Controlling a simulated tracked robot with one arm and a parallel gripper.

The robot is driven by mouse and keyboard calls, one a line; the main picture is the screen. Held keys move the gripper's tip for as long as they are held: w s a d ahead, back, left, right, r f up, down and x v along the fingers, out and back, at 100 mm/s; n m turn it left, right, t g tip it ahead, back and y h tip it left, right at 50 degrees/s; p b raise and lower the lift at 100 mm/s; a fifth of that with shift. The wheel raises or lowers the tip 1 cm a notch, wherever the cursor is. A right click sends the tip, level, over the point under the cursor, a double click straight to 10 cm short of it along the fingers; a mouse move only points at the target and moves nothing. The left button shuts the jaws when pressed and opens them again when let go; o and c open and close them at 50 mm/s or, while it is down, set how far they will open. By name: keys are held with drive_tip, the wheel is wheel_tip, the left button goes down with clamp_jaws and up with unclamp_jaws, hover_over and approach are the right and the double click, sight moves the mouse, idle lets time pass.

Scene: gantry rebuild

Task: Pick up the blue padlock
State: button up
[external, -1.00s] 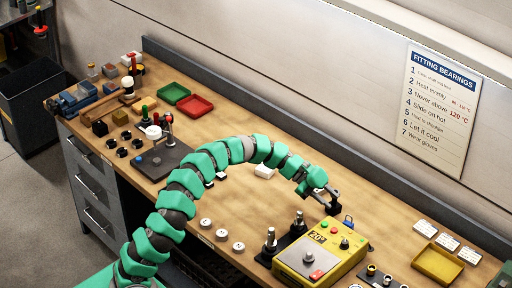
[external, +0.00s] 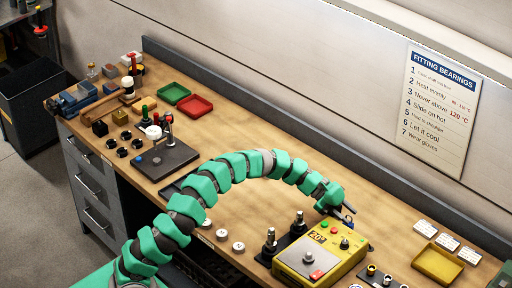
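The blue padlock (external: 348,220) stands on the wooden bench just behind the yellow control box. Only a small blue part of it shows, below and beside my gripper's dark fingers. My gripper (external: 348,211) is at the end of my green arm, right over or against the padlock. The fingers are small and partly hidden here, so I cannot tell whether they are open or closed around it, or whether they touch it.
The yellow control box (external: 321,258) stands close in front of the padlock, with a dark stand (external: 283,247) of metal posts to its left. A yellow tray (external: 438,264) and white labels (external: 447,241) lie to the right. Red (external: 195,105) and green (external: 173,93) trays are far left.

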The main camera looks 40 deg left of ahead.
clamp_jaws()
drive_tip(key=shift+r, duration=0.1)
